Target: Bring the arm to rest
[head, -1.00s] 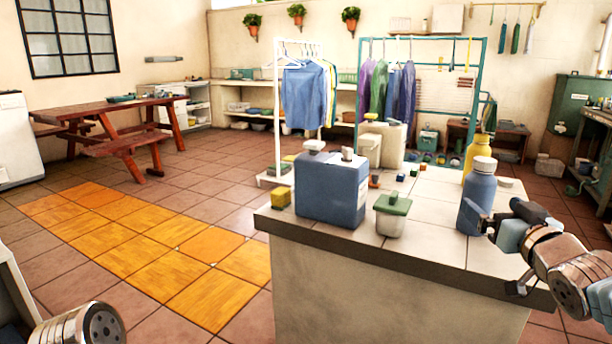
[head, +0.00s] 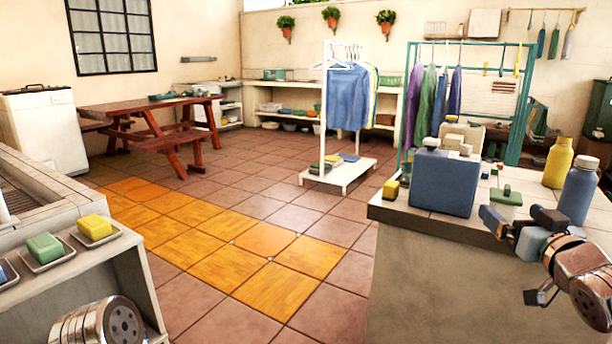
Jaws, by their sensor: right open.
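My right gripper (head: 512,228) is in the lower right of the head view, at the near edge of the tiled counter (head: 420,211). It is open, and I see nothing between its fingers. It overlaps part of the counter's front edge in the picture; I cannot tell whether it touches it. A blue bottle with a white cap (head: 578,190) stands just behind it. Only a rounded metal joint of my left arm shows at the bottom left; my left gripper is out of view.
A large blue-grey container (head: 444,183), a yellow sponge (head: 391,190) and a yellow bottle (head: 558,163) stand on the counter. At left, a washbasin unit holds a green soap (head: 45,247) and a yellow soap (head: 95,227) on dishes. Open tiled floor lies between.

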